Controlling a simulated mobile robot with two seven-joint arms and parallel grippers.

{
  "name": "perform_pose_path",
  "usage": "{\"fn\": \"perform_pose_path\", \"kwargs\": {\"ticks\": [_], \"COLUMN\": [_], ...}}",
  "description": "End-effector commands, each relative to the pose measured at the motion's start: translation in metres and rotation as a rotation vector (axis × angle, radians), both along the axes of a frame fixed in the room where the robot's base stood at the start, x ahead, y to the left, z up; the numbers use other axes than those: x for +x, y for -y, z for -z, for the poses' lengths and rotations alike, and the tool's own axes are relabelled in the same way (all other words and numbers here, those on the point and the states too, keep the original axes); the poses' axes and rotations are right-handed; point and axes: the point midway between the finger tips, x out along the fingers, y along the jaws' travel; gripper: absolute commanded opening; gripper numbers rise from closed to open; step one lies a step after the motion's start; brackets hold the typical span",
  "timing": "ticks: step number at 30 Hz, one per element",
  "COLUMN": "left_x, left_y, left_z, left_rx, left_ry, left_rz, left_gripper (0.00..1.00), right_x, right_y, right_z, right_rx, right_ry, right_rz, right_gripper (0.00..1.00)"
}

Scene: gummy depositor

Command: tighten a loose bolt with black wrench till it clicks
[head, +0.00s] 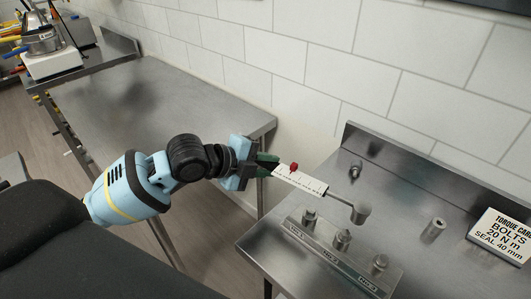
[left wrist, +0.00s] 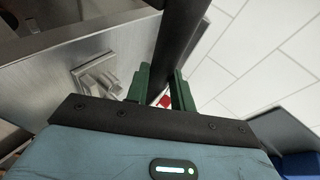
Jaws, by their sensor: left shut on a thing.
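My left gripper (head: 266,166) has green fingers and is shut on the wrench. The wrench shows a white scale plate (head: 303,182) with a red marker, then a thin grey shaft ending in a round socket head (head: 362,212). In the left wrist view a black bar (left wrist: 180,40) of it runs between the fingers. The socket head is at the bench; I cannot tell if it touches anything. Metal bolt-like pieces stand on the steel bench, one behind the wrench (head: 355,170) and one to its right (head: 434,229). I cannot tell which bolt is loose.
A labelled rack (head: 327,256) with several metal pieces stands at the bench's front. A torque card (head: 502,236) reads "BOLTS 20 N m, SEAL 40 mm". A tiled wall (head: 330,75) closes the back. A bare steel table (head: 160,105) lies left, across a gap.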

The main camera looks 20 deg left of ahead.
Motion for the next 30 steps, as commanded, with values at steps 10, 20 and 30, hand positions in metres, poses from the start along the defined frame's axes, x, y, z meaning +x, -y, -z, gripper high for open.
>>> {"fn": "perform_pose_path", "kwargs": {"ticks": [10, 20, 30], "left_x": [0.007, 0.007, 0.006], "left_y": [-0.008, -0.008, -0.009], "left_z": [-0.026, -0.028, -0.016], "left_rx": [-0.004, -0.006, -0.001], "left_ry": [0.006, 0.005, 0.003], "left_rz": [0.131, 0.139, 0.143], "left_gripper": [0.0, 0.0, 0.0], "right_x": [-0.002, -0.002, -0.01], "right_y": [-0.002, -0.002, -0.002], "right_z": [0.002, 0.002, 0.012], "right_rx": [0.005, 0.006, 0.005], "right_ry": [-0.006, -0.007, -0.031], "right_rz": [0.003, 0.002, 0.003], "right_gripper": [0.36, 0.36, 0.36]}}
